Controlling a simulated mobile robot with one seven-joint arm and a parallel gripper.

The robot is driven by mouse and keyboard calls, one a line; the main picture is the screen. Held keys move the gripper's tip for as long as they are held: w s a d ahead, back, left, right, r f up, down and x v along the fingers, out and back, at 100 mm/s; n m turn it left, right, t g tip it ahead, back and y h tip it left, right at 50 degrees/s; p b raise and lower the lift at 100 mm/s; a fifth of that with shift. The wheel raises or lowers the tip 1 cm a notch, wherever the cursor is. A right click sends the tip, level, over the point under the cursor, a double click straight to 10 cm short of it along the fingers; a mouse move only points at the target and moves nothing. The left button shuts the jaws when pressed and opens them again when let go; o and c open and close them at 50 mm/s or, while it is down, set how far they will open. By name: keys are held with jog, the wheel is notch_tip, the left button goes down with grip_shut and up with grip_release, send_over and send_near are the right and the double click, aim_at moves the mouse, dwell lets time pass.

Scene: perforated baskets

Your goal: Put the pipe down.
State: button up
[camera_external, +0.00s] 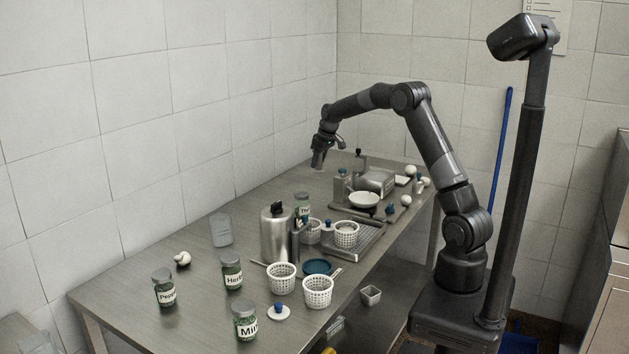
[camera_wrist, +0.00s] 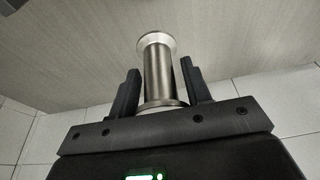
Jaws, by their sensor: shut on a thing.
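My gripper (camera_external: 318,160) is over the back part of the steel table (camera_external: 130,285), near the tiled wall. In the wrist view the pipe (camera_wrist: 157,72) is a short metal cylinder with a wider flange at each end. It stands between the two dark fingers of my gripper (camera_wrist: 160,80), which are shut on it. One flange sits close to the gripper body, the other points away toward the table surface. In the external view the pipe is too small and dark to tell from the fingers. I cannot tell its exact height above the table.
A bottle (camera_external: 340,186), a metal box (camera_external: 375,182) and a white bowl (camera_external: 364,199) stand right of my gripper. White perforated baskets (camera_external: 318,291), a steel canister (camera_external: 276,233) and labelled jars (camera_external: 164,288) are nearer the front. The table strip left of my gripper looks clear.

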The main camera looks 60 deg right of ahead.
jog(key=w+a+f, duration=0.6)
jog(key=w+a, duration=0.1)
jog(key=shift+f, duration=1.85)
jog(key=shift+f, duration=0.2)
jog(key=o, duration=1.1)
